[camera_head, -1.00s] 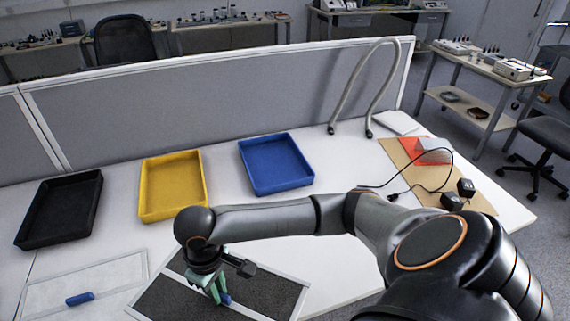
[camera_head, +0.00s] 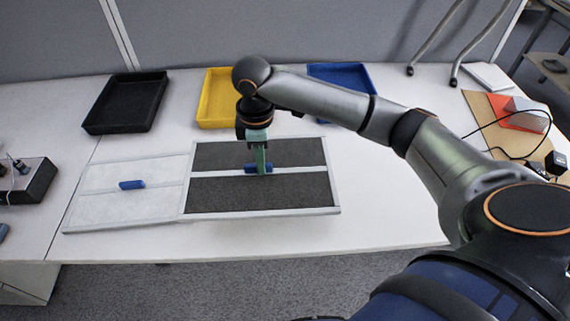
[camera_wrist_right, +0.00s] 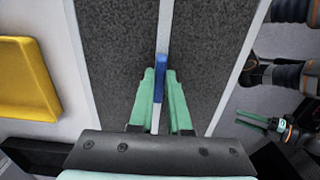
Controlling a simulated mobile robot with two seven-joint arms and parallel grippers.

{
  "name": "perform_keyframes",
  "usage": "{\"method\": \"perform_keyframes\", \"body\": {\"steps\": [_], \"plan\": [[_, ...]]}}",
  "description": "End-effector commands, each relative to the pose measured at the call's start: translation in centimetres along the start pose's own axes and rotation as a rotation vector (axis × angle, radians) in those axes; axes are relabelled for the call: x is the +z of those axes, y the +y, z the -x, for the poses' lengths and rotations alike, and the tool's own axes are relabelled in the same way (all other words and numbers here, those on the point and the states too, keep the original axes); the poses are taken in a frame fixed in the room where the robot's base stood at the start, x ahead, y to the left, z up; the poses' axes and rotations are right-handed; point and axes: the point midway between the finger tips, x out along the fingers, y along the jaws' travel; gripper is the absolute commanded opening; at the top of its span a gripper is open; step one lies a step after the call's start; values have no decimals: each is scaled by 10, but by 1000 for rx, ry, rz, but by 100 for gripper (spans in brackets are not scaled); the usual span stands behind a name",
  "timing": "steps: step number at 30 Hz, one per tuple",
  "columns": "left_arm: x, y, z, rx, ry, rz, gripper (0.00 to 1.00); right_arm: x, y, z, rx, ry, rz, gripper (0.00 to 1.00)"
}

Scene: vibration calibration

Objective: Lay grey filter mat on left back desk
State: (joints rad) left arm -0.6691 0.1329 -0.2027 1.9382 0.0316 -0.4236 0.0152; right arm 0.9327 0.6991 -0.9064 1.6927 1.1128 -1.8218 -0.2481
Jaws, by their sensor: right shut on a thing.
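The grey filter mat (camera_head: 262,192) is a dark panel in two halves with a pale frame and a blue handle (camera_head: 251,169) on its middle bar. It also fills the right wrist view (camera_wrist_right: 210,50). My right gripper (camera_head: 262,165) comes down from above, with green fingers shut on the blue handle, one each side in the right wrist view (camera_wrist_right: 160,95). I cannot tell whether the mat touches the desk. A gripper with green fingers, seemingly my left one (camera_wrist_right: 255,120), shows small at the right of the right wrist view; its opening is unclear.
A white framed panel (camera_head: 100,175) with its own blue handle lies left of the mat. Black (camera_head: 127,102), yellow (camera_head: 212,98) and blue (camera_head: 345,75) trays stand behind. A dark device (camera_head: 25,183) stands at far left. The white desk (camera_head: 390,215) is clear right of the mat.

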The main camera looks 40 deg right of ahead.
Motion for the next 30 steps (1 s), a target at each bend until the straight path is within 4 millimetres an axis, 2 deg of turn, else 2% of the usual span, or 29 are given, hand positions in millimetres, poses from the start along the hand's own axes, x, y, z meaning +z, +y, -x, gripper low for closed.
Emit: {"method": "perform_keyframes", "body": {"steps": [2,6,10,17,24,30], "plan": [[0,1,-2,4,2,-1,50,16,15,-10,0,-3,-7,0],[3,3,-6,8,-3,-2,50,30,29,-38,-1,-1,-4,0],[3,3,-8,10,-6,-4,50,39,39,-53,1,0,-3,0],[0,3,-10,11,3,-5,50,46,46,-65,0,0,-2,0],[3,5,-13,16,-1,-6,50,48,47,-97,0,1,0,0],[2,6,-12,18,0,-6,50,47,48,-98,2,2,0,0]]}}
